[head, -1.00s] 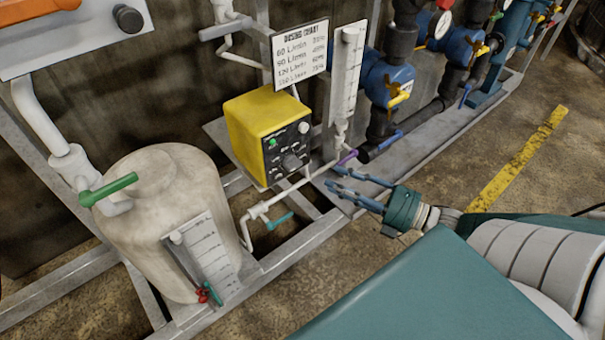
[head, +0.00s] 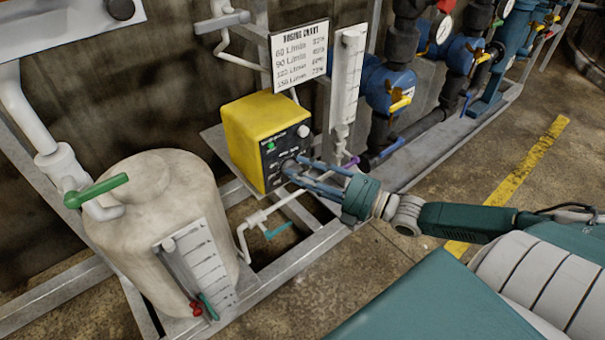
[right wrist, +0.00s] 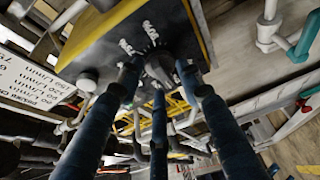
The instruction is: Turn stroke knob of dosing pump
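The dosing pump (head: 246,128) is a yellow box with a black front panel, and stands on the frame in the middle of the head view. Its dark stroke knob (right wrist: 160,67) shows in the right wrist view, low on the panel, with white markings around it. My right gripper (head: 291,167) reaches the panel from the right. In the right wrist view its blue fingers are spread, with the knob between and just beyond their tips. Gaps show beside the knob; contact cannot be told. In the head view the fingertips partly hide the knob. My left gripper is not in view.
A smaller knob (head: 303,131) sits at the panel's upper right. A dosing chart (head: 299,55) and a clear gauge tube (head: 347,80) stand behind the pump. A beige tank (head: 150,225) is at left. White piping with a teal valve handle (head: 279,230) runs below the gripper.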

